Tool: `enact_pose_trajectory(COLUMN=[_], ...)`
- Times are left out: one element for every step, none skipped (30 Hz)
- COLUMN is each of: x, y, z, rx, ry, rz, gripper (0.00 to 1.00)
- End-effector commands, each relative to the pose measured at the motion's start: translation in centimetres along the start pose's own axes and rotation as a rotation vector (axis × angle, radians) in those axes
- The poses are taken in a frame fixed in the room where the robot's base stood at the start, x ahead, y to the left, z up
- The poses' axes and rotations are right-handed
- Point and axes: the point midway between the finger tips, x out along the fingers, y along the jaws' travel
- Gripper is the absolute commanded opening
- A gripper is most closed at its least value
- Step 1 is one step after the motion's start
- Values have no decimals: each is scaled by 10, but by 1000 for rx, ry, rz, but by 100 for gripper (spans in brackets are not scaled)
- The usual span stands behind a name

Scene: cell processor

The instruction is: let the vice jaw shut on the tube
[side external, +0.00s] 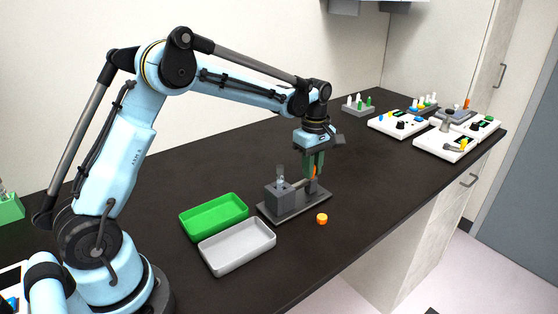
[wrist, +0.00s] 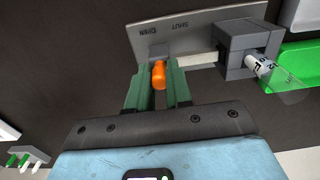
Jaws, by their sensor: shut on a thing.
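The grey vice (side external: 290,204) stands on the dark bench; its block (wrist: 248,56) and base plate with OPEN and SHUT marks (wrist: 166,29) show in the wrist view. A clear tube with a printed label (wrist: 264,68) sits in the block, and its top (side external: 281,174) sticks up in the side view. A pale bar (wrist: 197,60) runs from the block towards an orange handle (wrist: 159,74). My gripper (wrist: 158,80) has its green fingers on both sides of this handle and is shut on it. In the side view my gripper (side external: 314,174) hides part of the handle.
An orange cap (side external: 322,218) lies on the bench near the vice. A green tray (side external: 214,234) and a grey tray (side external: 238,264) stand to the left. A tube rack (side external: 358,111) and white devices (side external: 398,134) are farther back. The bench right of the cap is clear.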

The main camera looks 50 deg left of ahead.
Motion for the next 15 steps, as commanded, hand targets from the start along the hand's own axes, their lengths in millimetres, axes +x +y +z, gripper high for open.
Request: enact_pose_trajectory(x=[0, 0, 0, 0, 0, 0, 0, 0, 0, 0, 0, 0, -1, -1, -1], y=[0, 0, 0, 0, -1, -2, -3, -4, -5, -6, -7, -9, -10, -11, -13], z=[0, 0, 0, 0, 0, 0, 0, 0, 0, 0, 0, 0, 0, 0, 0], rx=[0, 0, 0, 0, 0, 0, 0, 0, 0, 0, 0, 0, 0, 0, 0], ry=[0, 0, 0, 0, 0, 0, 0, 0, 0, 0, 0, 0, 0, 0, 0], rz=[0, 0, 0, 0, 0, 0, 0, 0, 0, 0, 0, 0, 0, 0, 0], gripper=[0, 0, 0, 0, 0, 0, 0, 0, 0, 0, 0, 0, 0, 0, 0])
